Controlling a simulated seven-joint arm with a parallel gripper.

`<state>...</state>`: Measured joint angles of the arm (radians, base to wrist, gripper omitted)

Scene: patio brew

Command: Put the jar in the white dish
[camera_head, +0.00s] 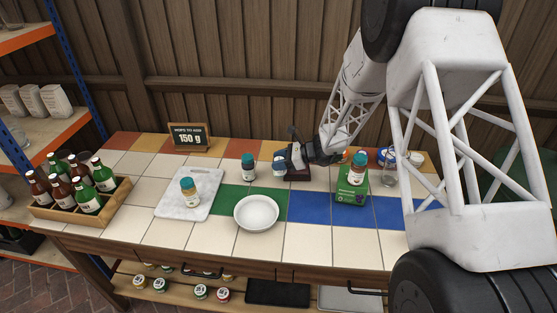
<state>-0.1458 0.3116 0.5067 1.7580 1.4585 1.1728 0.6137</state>
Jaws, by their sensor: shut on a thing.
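The white dish (256,212) is a shallow round bowl at the front middle of the tiled table; it looks empty. My gripper (284,160) is behind the dish and slightly right of it. It is shut on a small jar (279,168) with a pale label, partly hidden by the fingers. I cannot tell whether this jar touches the table. Similar jars with teal lids show elsewhere: one (248,167) just left of my gripper, one (189,192) on the marble board (170,207), and one (357,168) at the green box.
A wooden crate of bottles (62,212) stands at the left end. A small sign (189,137) stands at the back. The green box (350,190) and a clear glass (389,176) are on the right. Tiles between my gripper and the dish look clear.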

